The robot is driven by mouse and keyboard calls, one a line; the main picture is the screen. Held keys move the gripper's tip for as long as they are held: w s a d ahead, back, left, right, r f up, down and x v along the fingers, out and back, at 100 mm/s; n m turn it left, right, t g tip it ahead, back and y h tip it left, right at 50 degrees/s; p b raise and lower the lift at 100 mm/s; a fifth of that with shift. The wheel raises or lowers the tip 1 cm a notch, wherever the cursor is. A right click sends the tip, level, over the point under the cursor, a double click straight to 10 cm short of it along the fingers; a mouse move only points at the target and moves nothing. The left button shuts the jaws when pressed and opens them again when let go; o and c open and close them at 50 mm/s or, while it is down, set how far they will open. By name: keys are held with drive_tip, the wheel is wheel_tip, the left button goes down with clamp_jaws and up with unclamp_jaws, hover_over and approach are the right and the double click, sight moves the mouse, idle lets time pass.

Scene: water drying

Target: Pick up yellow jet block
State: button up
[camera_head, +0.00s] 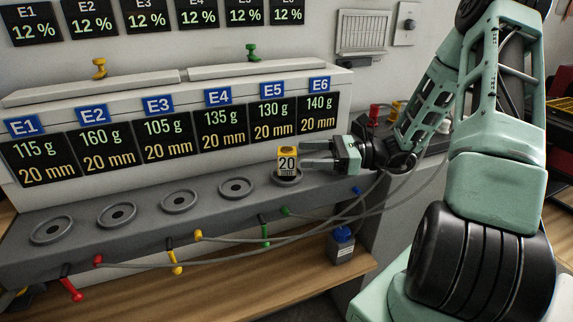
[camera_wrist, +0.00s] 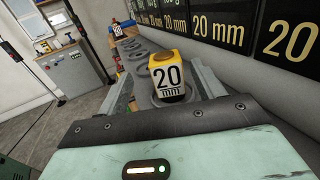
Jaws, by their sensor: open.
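The yellow jet block (camera_head: 287,162) is a small yellow block with a white label reading "20 mm". It stands upright on the round seat below the E5 sign, on the grey ledge. In the wrist view the yellow block (camera_wrist: 168,77) is between the two fingers, with a round recess on top. My gripper (camera_head: 309,155) is open and comes at the block from the right, level with it. It also shows in the wrist view (camera_wrist: 160,92), with a finger on each side and gaps visible between fingers and block. The block's far side is hidden.
Empty round seats such as the E4 one (camera_head: 237,188) line the grey ledge (camera_head: 140,222) to the left. Black display panels (camera_head: 271,124) rise close behind. Cables with coloured plugs (camera_head: 198,236) hang in front.

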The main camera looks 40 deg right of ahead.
sight(279, 149)
drive_tip(key=shift+w+d+b+x, duration=0.1)
drive_tip(key=shift+w+b+x, duration=0.1)
drive_tip(key=shift+x, duration=1.75)
drive_tip(key=shift+w+d+b+x, duration=0.1)
drive_tip(key=shift+b+x, duration=0.05)
drive_tip(key=shift+x, duration=1.8)
drive_tip(key=shift+s, duration=0.1)
drive_tip(key=c, duration=1.2)
drive_tip(key=shift+c, duration=0.2)
